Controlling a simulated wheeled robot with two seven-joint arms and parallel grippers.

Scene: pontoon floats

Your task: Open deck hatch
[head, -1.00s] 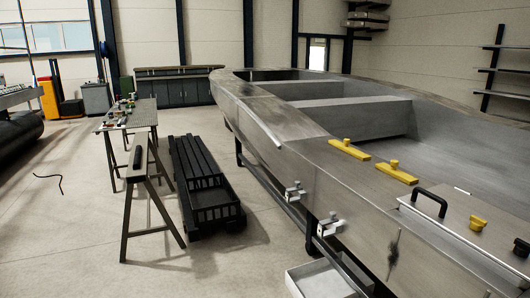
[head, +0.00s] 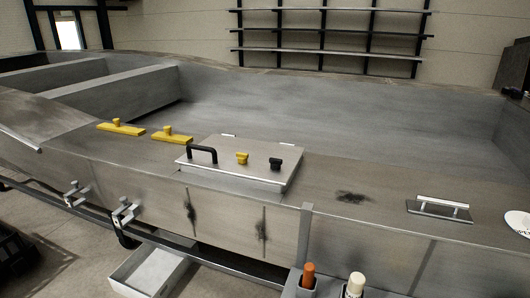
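The deck hatch (head: 235,160) is a flat grey metal lid on the side deck of the metal boat, in the middle of the head view. It lies shut on its low frame. A black bar handle (head: 202,153) stands at its left front corner. A yellow knob (head: 242,158) and a black knob (head: 276,163) sit on the lid to the right of the handle. Two small hinge-like pieces show at the lid's far edge. Neither of my grippers is in view.
Two yellow blocks with knobs (head: 172,136) lie on the deck left of the hatch. A metal cleat-like handle (head: 440,207) is at the right. An open light tray (head: 150,272) sits below the hull. Orange and white-capped bottles (head: 308,275) stand in holders in front.

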